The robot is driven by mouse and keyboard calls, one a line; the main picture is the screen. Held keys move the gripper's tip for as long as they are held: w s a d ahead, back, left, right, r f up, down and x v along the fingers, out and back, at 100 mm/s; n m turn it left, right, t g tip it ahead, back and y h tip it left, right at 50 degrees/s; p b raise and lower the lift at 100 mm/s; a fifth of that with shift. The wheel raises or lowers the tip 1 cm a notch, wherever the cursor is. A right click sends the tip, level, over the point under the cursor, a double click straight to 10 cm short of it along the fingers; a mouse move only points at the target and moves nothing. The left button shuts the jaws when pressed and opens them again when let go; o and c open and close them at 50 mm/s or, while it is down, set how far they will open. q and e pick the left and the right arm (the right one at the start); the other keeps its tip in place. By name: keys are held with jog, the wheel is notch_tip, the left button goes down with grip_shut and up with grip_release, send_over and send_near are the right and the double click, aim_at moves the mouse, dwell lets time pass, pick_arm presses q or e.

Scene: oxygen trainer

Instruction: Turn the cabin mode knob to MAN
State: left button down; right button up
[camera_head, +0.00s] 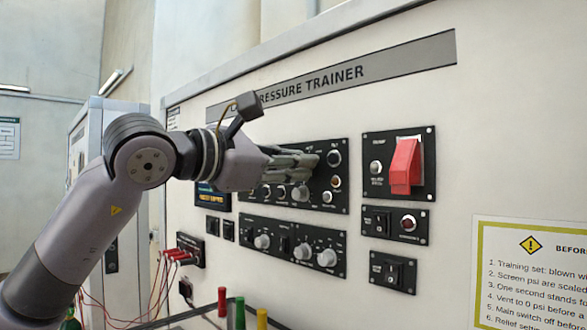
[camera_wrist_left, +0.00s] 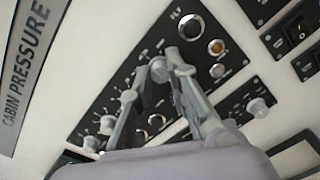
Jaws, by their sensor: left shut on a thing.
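My left gripper (camera_head: 312,160) reaches in from the left to the upper black control panel (camera_head: 342,190). Its fingers are closed around a small grey knob, which I take to be the cabin mode knob, in the upper part of that panel. In the left wrist view the knob (camera_wrist_left: 160,70) sits between the two fingertips (camera_wrist_left: 160,66). In the head view the fingers hide it. I cannot read its labels or tell which way it points. My right gripper is not in view.
A red switch cover (camera_head: 404,166) stands out right of the panel. Other knobs, such as a white one (camera_head: 300,193), lie just below the fingers. A lower panel (camera_head: 292,244) carries more knobs. Red leads (camera_head: 176,254) plug in at lower left.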

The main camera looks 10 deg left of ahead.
pick_arm(q)
jog(key=shift+d+f+m+b, duration=0.1)
jog(key=shift+m+b, duration=0.3)
jog(key=shift+m, duration=4.1)
jog(key=c, duration=1.5)
grip_release()
jog(key=v, duration=1.2)
jog(key=shift+s+d, duration=0.1)
jog(key=shift+s, duration=0.05)
